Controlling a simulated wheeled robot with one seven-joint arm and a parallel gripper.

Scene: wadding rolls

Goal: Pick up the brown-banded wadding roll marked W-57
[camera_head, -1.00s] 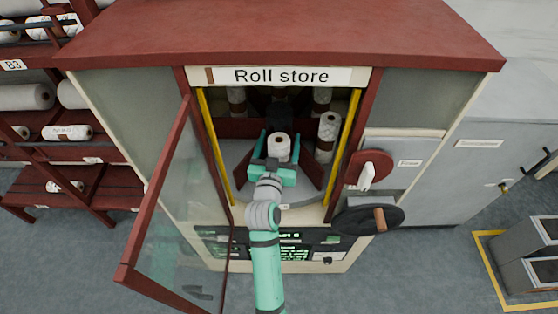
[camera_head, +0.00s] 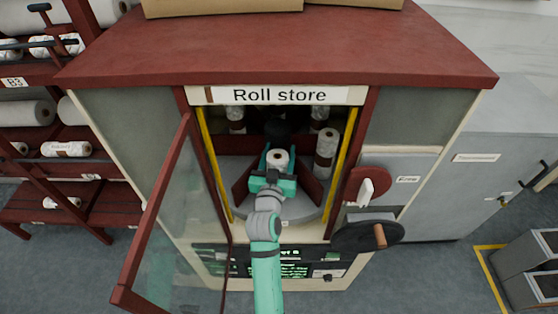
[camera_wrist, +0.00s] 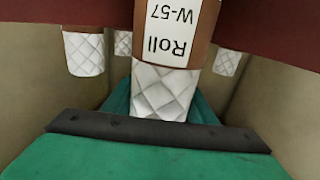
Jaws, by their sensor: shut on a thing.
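The wadding roll marked W-57 (camera_wrist: 160,92) stands close in front of my gripper in the wrist view. It is white and quilted with a brown band, and its label reads "Roll W-57" upside down. In the head view the same white roll (camera_head: 277,160) shows its top end, inside the open Roll store. My gripper (camera_head: 275,172) reaches in through the open doorway and is shut on this roll. The teal fingers show at both sides of it in the head view. The roll's lower end is hidden by my gripper.
Another roll (camera_head: 326,152) stands in a compartment to the right, behind a red divider. More banded rolls (camera_head: 235,118) stand at the back. The glass door (camera_head: 160,220) hangs open at left. A black handwheel (camera_head: 366,234) juts out at right.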

